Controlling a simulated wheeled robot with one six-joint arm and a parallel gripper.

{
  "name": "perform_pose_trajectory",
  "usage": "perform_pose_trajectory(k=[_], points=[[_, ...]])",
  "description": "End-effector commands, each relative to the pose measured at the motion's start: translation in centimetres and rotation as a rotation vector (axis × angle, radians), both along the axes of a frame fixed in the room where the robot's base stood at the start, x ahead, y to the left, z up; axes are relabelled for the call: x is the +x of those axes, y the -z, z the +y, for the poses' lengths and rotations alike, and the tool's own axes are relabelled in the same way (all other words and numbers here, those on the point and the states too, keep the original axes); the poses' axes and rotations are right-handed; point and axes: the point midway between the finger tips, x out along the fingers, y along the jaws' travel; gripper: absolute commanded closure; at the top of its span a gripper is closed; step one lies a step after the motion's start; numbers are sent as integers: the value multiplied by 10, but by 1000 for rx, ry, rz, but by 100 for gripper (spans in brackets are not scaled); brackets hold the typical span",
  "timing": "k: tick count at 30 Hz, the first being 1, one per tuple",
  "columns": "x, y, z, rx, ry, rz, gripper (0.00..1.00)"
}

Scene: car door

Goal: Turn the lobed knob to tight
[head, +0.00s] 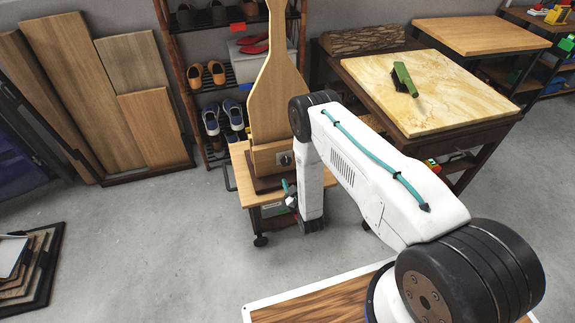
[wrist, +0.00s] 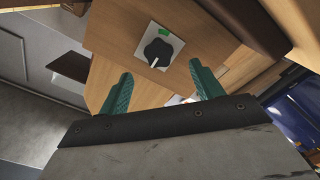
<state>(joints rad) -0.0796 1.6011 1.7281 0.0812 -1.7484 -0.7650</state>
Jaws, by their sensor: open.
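The black lobed knob (wrist: 158,52) sits on a pale square plate (wrist: 150,34) on a wooden block. A green mark (wrist: 165,31) is at the plate's upper edge in the wrist view. A small white line on the knob points toward the lower part of the picture, away from the green mark. The knob also shows in the head view (head: 285,160). My gripper (wrist: 162,77) is open. Its two green fingers stand apart, one on each side of the knob's line, short of it and empty. In the head view my gripper (head: 290,193) is near the block, below the knob.
The block and a tall wooden panel (head: 272,85) stand on a small wooden table (head: 246,190). A shoe rack (head: 200,70) is behind it.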

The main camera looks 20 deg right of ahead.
Motion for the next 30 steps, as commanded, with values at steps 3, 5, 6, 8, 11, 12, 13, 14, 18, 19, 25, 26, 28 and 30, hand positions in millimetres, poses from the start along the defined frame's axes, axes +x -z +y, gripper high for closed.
perform_pose_trajectory(k=[3,5,6,8,11,12,13,14,18,19,25,26,28,30], points=[[12,-3,0,-7,0,-16,34],[22,-4,0,-7,0,-16,34],[28,-4,0,-6,0,-16,34],[39,-3,0,-6,0,-14,34],[54,-4,0,-6,-1,-13,34],[59,-3,0,-6,0,-13,34],[63,-3,0,-6,-1,-12,34],[66,-3,0,-6,-1,-12,34],[75,-3,0,-6,0,-10,34],[75,-3,0,-6,0,-10,34],[76,-3,0,-6,-1,-9,34],[76,-3,0,-6,-1,-9,34],[76,-3,0,-5,-1,-9,51],[76,-3,0,-5,-1,-9,71]])
